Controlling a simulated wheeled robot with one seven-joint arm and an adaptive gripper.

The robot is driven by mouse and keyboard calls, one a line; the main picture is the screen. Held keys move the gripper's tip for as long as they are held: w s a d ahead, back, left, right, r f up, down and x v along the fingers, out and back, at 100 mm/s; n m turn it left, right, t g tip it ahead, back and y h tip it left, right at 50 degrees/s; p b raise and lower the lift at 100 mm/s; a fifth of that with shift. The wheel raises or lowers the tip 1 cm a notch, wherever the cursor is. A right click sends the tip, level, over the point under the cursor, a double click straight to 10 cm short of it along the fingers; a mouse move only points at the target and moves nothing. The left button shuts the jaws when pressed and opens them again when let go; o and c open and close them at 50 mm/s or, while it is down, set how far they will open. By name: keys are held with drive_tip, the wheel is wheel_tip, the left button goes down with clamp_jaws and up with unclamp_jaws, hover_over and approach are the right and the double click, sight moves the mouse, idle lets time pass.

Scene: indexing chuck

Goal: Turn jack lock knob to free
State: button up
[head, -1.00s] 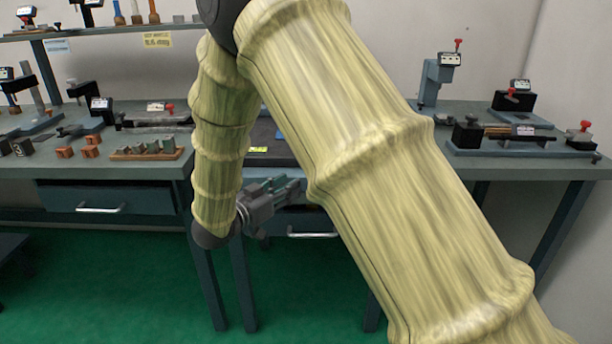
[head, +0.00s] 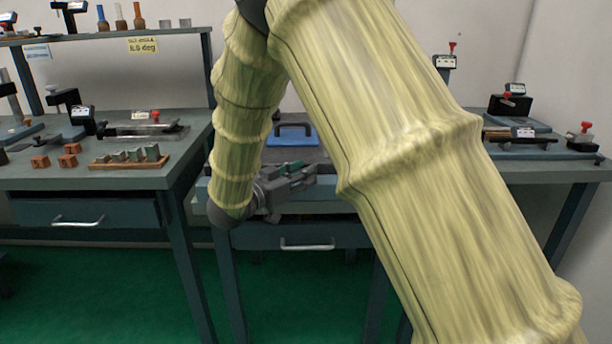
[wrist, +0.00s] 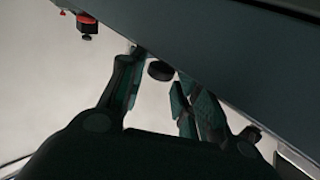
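My gripper (head: 308,174) shows in the head view in front of the middle bench, near its front edge, partly behind my upper arm. In the wrist view my gripper (wrist: 160,80) has its fingers apart with nothing between them. A small dark round knob-like part (wrist: 160,70) shows beyond the fingertips, beside the dark slanting edge; I cannot tell whether it is the jack lock knob. A red-topped black fitting (wrist: 87,21) is at the upper left of the wrist view. No part clearly marked as the jack lock knob can be made out in the head view.
A blue case with a dark handle (head: 292,138) lies on the middle bench, above a drawer (head: 270,237). The left bench (head: 120,180) holds blocks and gauges. The right bench (head: 545,173) holds red-knobbed fixtures. Green floor is clear in front.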

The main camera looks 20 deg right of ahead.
drive_tip(key=shift+w+d, duration=0.2)
drive_tip(key=shift+d, duration=0.15)
drive_tip(key=c, duration=0.7)
